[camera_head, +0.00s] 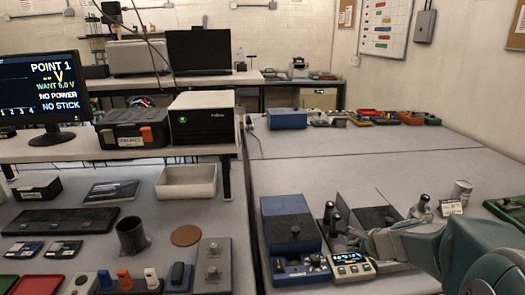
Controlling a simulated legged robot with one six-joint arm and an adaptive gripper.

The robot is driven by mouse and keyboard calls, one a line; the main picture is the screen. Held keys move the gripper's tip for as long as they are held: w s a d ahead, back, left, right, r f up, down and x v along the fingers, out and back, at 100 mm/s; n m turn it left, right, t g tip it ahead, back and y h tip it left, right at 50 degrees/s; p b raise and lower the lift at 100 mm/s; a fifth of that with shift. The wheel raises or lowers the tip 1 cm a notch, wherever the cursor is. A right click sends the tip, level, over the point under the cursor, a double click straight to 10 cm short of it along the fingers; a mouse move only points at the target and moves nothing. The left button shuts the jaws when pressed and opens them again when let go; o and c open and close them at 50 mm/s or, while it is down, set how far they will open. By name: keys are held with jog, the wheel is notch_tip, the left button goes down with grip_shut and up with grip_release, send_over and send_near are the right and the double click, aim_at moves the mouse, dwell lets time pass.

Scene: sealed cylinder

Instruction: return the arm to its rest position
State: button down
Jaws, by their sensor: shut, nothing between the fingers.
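My teal arm reaches in from the lower right corner. My gripper (352,236) is at its left end, shut and empty, low over the bench among small instruments. A small meter with a lit display (350,266) sits just below it in the picture. A grey cylinder (461,190) stands upright on the bench to the right, beyond the arm, with a small white label card (451,207) in front of it. The gripper is apart from the cylinder. The arm hides part of the bench at the lower right.
A blue box (290,230) and dark grey blocks (372,217) stand around the gripper. A green tray (508,211) lies at the right edge. A monitor (42,92) reads "NO POWER" and "NO STICK". The bench behind (380,165) is mostly clear.

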jog(key=s+a+r+n+g, duration=0.1)
jog(key=s+a+r+n, duration=0.2)
jog(key=s+a+n, duration=0.4)
jog(key=s+a+r+n+g, duration=0.2)
jog(key=s+a+r+n, duration=0.1)
jog(key=s+a+n, duration=0.45)
jog(key=s+d+n+h, duration=0.2)
jog(key=s+n, duration=0.5)
jog(key=s, duration=0.2)
jog(key=shift+d+r+h, duration=0.3)
jog(key=shift+d, duration=0.1)
